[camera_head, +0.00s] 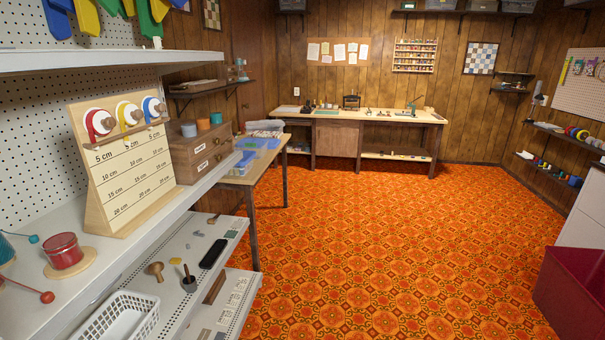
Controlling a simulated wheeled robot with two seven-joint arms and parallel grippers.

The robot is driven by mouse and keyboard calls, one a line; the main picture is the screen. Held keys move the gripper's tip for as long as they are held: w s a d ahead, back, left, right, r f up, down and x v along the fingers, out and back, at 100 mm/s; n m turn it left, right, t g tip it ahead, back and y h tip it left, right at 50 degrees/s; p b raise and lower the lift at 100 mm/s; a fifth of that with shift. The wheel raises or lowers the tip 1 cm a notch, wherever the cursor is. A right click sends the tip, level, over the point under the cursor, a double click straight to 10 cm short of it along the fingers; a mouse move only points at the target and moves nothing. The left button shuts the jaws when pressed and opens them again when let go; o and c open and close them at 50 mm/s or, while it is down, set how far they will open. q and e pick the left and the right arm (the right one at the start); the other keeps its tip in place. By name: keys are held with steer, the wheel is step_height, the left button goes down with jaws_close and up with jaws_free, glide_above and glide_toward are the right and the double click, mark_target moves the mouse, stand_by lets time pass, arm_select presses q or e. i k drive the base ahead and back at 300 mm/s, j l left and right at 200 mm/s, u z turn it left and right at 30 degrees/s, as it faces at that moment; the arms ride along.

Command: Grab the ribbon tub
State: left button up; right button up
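I cannot tell for sure which thing is the ribbon tub. A small round red tub (64,250) stands on a wooden disc at the near left of the white shelf (134,250). Behind it, a wooden board (126,165) with centimetre marks holds red, yellow and blue ribbon spools. A blue open container (246,160) and a clear container with a blue lid (258,143) sit beyond the wooden drawers. Neither of my grippers shows in the head view.
A white basket (122,318), a black phone-like object (213,253) and small tools lie on the lower shelf. Wooden drawers (202,154) stand behind the ribbon board. A dark red bin (572,290) is at the right. The orange patterned floor (390,250) is clear.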

mark_target(260, 146)
steer(key=i+u, duration=0.15)
steer(key=i, duration=0.35)
steer(key=i+l+u, duration=0.15)
steer(key=i, duration=0.3)
steer(key=i+l+u, duration=0.15)
steer(key=i, duration=0.35)
steer(key=i+l+u, duration=0.15)
steer(key=i, duration=0.3)
steer(key=i+l+u, duration=0.35)
steer(key=i+l, duration=0.4)
steer(key=i+l+u, duration=0.2)
steer(key=i+l, duration=0.15)
steer(key=i+l+u, duration=0.2)
steer(key=l, duration=0.35)
steer(key=i+l+u, duration=0.2)
steer(key=i+l, duration=0.2)
steer(key=i+l+u, duration=0.15)
steer(key=l, duration=0.5)
steer(key=i+l+u, duration=0.2)
steer(key=l, duration=0.4)
steer(key=i+l+u, duration=0.2)
steer(key=l, duration=0.45)
